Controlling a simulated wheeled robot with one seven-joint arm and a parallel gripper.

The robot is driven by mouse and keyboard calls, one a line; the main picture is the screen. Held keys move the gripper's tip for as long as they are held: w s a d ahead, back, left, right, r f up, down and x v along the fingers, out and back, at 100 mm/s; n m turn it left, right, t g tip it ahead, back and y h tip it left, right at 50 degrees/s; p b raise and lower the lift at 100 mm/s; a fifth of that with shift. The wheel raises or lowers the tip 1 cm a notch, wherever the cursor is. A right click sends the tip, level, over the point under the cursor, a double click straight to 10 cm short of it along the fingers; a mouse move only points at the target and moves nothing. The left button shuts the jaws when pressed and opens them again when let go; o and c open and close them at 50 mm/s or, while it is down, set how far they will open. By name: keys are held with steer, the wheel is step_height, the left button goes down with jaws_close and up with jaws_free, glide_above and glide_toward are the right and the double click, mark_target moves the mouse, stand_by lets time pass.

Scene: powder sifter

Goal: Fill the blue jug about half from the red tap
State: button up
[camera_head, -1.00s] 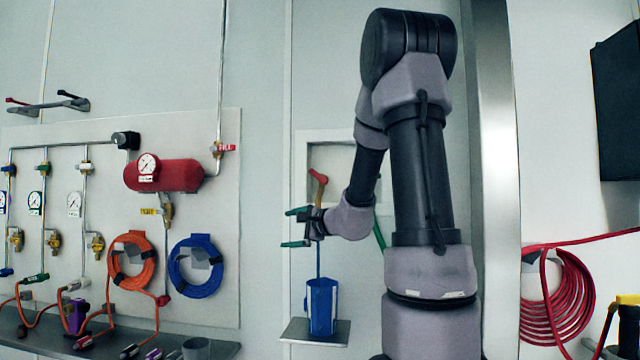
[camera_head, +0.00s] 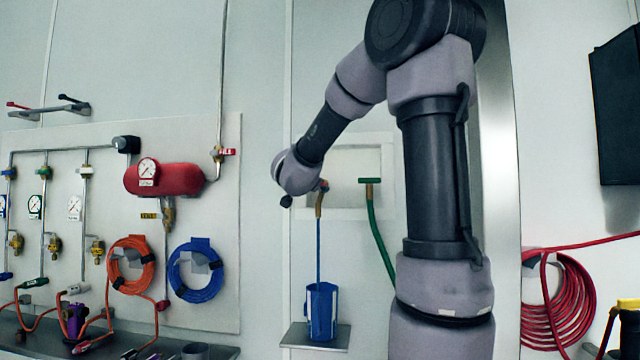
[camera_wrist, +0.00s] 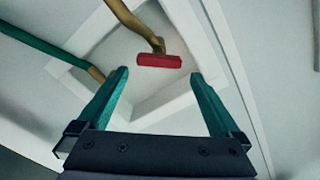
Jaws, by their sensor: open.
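The blue jug (camera_head: 322,312) stands upright on a small shelf below the taps; its inside and fill level are hidden. The red tap has a brass spout (camera_head: 319,205) and a red handle, mostly hidden behind my wrist in the head view. A thin blue line (camera_head: 318,250), looking like a liquid stream, runs from the spout down to the jug. In the wrist view, the red handle (camera_wrist: 158,61) lies just beyond and between the teal fingertips. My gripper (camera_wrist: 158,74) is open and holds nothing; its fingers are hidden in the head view.
A green handle (camera_head: 369,181) on a green pipe stands just right of the red tap. The shelf (camera_head: 300,336) is small. Gauges, a red cylinder (camera_head: 165,178) and coiled hoses (camera_head: 195,268) hang on the panel to the left.

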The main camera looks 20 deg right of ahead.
steer(key=x, duration=1)
steer(key=shift+w+d, duration=0.2)
steer(key=c, duration=1.1)
steer(key=shift+o, duration=0.2)
steer(key=n, duration=0.3)
steer(key=shift+f+n, duration=0.1)
steer(key=shift+n, duration=0.2)
steer(key=n, duration=0.4)
steer(key=shift+n, duration=0.3)
